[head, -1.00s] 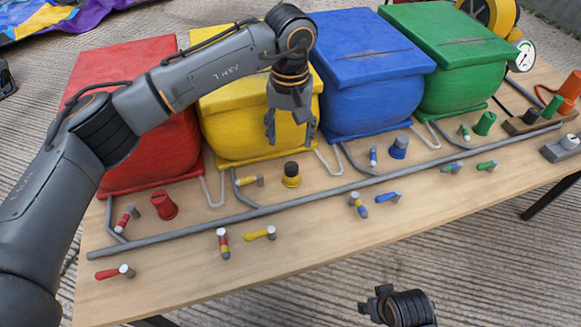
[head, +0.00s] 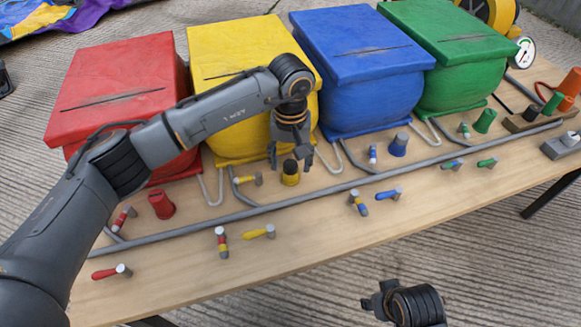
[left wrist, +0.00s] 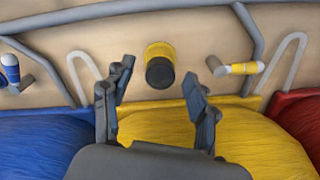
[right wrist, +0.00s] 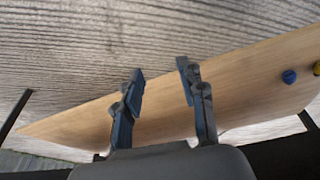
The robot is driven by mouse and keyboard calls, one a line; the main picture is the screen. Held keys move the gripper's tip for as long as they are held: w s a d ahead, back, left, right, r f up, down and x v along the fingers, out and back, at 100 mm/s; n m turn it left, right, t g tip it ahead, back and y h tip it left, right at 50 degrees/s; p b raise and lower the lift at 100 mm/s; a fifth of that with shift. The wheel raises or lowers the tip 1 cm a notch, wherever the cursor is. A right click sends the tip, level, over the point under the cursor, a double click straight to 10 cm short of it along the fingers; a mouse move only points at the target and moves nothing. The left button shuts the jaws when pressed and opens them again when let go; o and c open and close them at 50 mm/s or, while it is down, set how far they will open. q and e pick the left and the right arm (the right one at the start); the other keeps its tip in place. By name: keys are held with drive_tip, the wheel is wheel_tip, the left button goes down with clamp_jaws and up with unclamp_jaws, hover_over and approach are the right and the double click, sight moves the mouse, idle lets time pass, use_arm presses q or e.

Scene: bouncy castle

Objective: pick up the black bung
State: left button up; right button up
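The black bung (head: 290,166) sits in the top of a short yellow socket (head: 290,179) on the wooden table, in front of the yellow box. My left gripper (head: 290,157) is open just above and behind it, partly overlapping it in the head view. In the left wrist view the bung (left wrist: 160,73) lies between the two spread fingertips (left wrist: 158,77), with no visible contact; the exact height gap is unclear. My right gripper (right wrist: 160,73) is open and empty, beyond the table's front edge; it also shows at the bottom of the head view (head: 374,300).
The yellow box (head: 235,42) stands between a red box (head: 100,75) and a blue box (head: 365,60). A grey pipe (head: 250,212) runs along the table. A yellow-handled valve (head: 248,180) stands left of the socket. A wooden rack (head: 522,124) is far right.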

use_arm(q)
drive_tip(key=c, duration=0.9)
drive_tip(key=shift+r, duration=0.15)
drive_tip(key=shift+c, duration=0.2)
